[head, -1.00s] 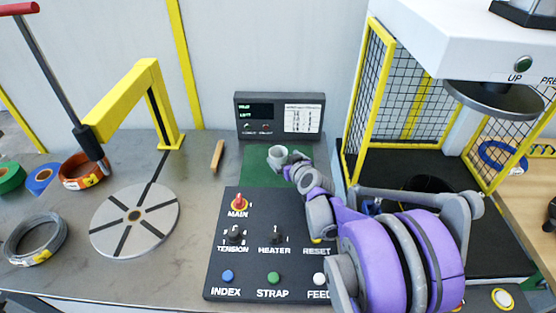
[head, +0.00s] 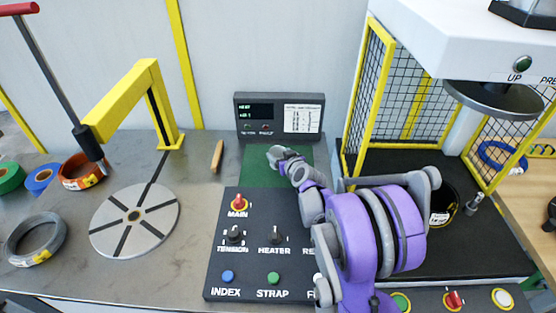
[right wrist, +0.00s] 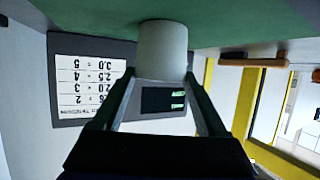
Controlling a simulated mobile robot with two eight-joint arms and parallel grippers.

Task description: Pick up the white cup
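The white cup (right wrist: 163,48) is at the top middle of the right wrist view, in front of the green mat, which lies along the top of that picture. My right gripper (right wrist: 162,78) has one finger at each side of the cup's near end. The fingers stand apart by about the cup's width. I cannot tell whether they press on it. In the head view my right gripper (head: 280,153) is over the green mat (head: 256,172), and the cup is hard to make out there. My left gripper is not in view.
A wooden stick (head: 217,156) lies to the left. A yellow-framed cage (head: 360,100) stands to the right.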

